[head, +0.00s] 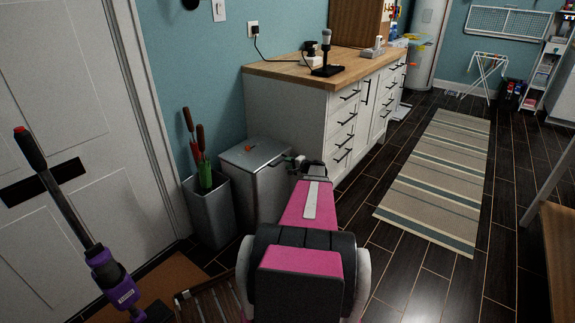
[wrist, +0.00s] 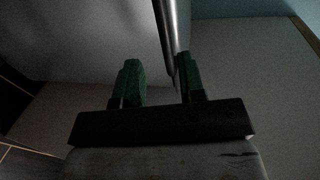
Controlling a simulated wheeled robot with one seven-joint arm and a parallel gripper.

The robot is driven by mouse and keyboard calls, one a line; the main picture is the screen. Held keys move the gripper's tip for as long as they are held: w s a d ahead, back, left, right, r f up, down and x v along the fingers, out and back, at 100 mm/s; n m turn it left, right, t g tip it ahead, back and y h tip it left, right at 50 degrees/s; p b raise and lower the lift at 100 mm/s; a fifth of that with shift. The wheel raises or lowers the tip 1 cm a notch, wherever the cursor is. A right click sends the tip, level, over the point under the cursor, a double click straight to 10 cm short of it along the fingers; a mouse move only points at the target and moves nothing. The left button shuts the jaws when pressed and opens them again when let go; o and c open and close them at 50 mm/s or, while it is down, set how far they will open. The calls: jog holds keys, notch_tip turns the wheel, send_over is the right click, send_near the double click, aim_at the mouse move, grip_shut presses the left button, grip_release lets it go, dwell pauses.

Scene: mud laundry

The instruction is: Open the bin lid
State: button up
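The grey metal bin (head: 270,188) stands against the wall, left of the white cabinet. Its flat lid (head: 255,153) looks shut, with a small red mark on top. My gripper (head: 297,160) is at the lid's right edge, partly hidden by my arm in the head view. In the wrist view my gripper (wrist: 160,82) is open, its two green fingers apart. A shiny metal edge, apparently the lid's rim (wrist: 169,40), runs between them, close to the right finger. I cannot tell whether it touches that finger.
An open grey holder (head: 208,210) with red-handled items stands left of the bin. The white cabinet (head: 315,115) with a wooden top stands close behind and right. A purple stick vacuum (head: 110,275) is at lower left. Dark floor and a striped rug (head: 440,175) lie clear at right.

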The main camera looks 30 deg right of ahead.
jog(key=d+v, duration=0.1)
jog(key=v, duration=1.2)
jog(key=shift+f, duration=0.35)
jog(key=shift+s+d, duration=0.1)
